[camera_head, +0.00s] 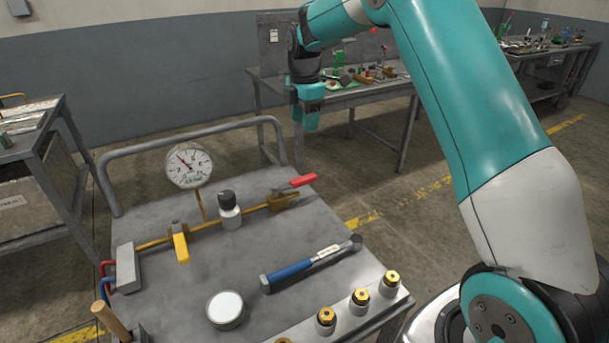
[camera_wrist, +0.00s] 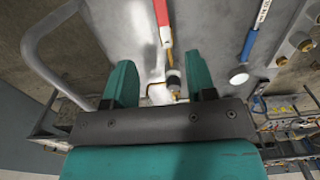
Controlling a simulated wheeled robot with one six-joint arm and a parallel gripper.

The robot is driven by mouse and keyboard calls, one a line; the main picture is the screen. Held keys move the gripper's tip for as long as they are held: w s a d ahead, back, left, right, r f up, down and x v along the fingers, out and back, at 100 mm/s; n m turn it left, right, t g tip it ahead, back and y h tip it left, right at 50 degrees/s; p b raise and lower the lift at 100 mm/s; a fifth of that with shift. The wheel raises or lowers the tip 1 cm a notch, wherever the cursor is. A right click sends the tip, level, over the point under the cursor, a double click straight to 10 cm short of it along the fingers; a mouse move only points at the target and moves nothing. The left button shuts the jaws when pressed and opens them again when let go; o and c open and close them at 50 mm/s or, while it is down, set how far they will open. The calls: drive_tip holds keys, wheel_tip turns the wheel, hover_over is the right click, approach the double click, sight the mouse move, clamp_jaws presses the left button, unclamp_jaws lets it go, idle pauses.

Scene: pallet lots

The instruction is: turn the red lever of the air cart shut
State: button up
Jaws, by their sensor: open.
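The air cart (camera_head: 150,290) stands in front of me with a brass pipe across its grey top. The red lever (camera_head: 301,181) sits on the brass valve (camera_head: 281,201) at the pipe's right end and points right, roughly along the pipe. In the wrist view the red lever (camera_wrist: 162,25) shows at the top, beyond the fingertips. My gripper (camera_head: 308,122) is open and empty, hanging above and behind the lever, apart from it. In the wrist view its teal fingers (camera_wrist: 165,80) are spread wide with nothing between them in contact.
A yellow lever (camera_head: 181,247), a gauge (camera_head: 189,165) and a black-and-white regulator (camera_head: 229,211) share the pipe. A blue-handled wrench (camera_head: 290,271), a round tin (camera_head: 225,309) and brass-topped fittings (camera_head: 359,299) lie nearer. A rail (camera_head: 200,134) bounds the cart's back. A workbench (camera_head: 345,98) stands behind.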

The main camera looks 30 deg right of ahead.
sight(305, 177)
wheel_tip(305, 177, down, 17)
drive_tip(key=shift+f+p, duration=0.1)
drive_tip(key=shift+p, duration=0.9)
clamp_jaws()
